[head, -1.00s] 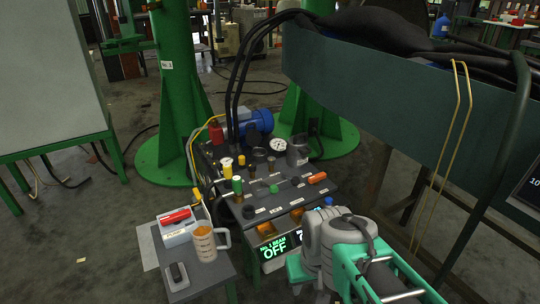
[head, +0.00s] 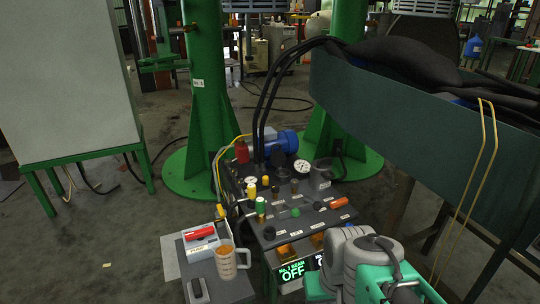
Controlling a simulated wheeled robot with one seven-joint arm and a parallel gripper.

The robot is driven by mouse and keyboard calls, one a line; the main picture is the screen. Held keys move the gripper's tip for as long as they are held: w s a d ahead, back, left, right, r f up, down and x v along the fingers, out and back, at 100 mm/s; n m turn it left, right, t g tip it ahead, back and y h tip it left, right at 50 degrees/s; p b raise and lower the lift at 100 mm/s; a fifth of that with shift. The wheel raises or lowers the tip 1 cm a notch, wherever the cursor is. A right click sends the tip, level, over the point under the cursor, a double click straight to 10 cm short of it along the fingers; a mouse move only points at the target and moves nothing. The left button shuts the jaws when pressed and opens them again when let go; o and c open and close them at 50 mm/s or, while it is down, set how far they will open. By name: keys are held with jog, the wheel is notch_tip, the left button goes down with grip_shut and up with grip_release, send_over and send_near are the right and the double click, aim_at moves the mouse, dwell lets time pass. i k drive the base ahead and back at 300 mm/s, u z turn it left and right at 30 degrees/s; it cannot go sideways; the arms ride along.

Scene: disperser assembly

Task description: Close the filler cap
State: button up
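The hydraulic power unit (head: 328,212) has a dark top crowded with fittings. A black round piece (head: 278,158) stands near its back edge, in front of the blue motor; it may be the filler cap, but it is too small to tell. A dark grey cylinder (head: 320,178) stands at the unit's back right. I cannot tell whether either one is open. My arm's grey and teal links fill the lower right in the head view. My gripper's fingers do not show.
A small side table holds a red-handled box (head: 199,242), a measuring jug (head: 226,262) of amber liquid and a dark handset (head: 197,291). Green columns (head: 212,100) and black hoses rise behind the unit. A large dark green beam (head: 410,105) overhangs the right side.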

aim_at(278, 158)
jog(key=k, duration=0.5)
jog(key=u, duration=1.8)
jog(key=i, duration=3.5)
jog(key=z, duration=3.4)
jog(key=i, duration=0.7)
jog(key=z, duration=0.05)
